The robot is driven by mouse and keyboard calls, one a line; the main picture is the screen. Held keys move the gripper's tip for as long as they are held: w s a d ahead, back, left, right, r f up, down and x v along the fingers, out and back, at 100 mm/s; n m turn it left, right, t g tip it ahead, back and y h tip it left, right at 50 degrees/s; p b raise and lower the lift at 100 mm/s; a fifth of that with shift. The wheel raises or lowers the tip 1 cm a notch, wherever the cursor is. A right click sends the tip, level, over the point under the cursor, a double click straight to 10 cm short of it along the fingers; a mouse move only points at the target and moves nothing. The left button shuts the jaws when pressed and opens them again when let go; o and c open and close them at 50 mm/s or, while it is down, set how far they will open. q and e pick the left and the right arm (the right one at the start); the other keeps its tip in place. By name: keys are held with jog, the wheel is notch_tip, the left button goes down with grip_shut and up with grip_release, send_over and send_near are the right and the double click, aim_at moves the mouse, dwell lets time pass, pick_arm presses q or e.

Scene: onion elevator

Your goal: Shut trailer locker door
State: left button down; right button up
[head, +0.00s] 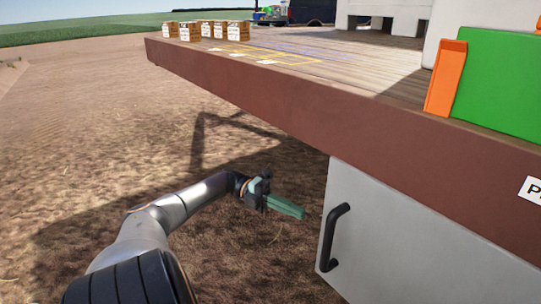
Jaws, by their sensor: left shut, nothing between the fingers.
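The locker door (385,235) is a light grey panel below the trailer's brown edge at the lower right. A black bar handle (333,238) stands upright near its left edge. I cannot tell from this view whether the door is ajar or flush, and its lower and right parts are out of frame. My left gripper (301,213) has green fingers, shut and empty. It points right, just left of the door's edge and handle in the picture, with a gap between them. My right gripper is not in view.
The trailer deck (375,78) with its brown side rail (290,110) overhangs above the door. Several small boxes (237,31) stand at its far end. A green panel with an orange edge (495,82) stands at the right. Bare ground (90,130) is open at left.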

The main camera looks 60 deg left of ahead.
pick_arm(q)
jog(key=b+v, duration=0.2)
jog(key=v, duration=0.5)
jog(key=shift+w+b, duration=0.2)
jog(key=shift+b, duration=0.15)
jog(key=shift+a, duration=0.1)
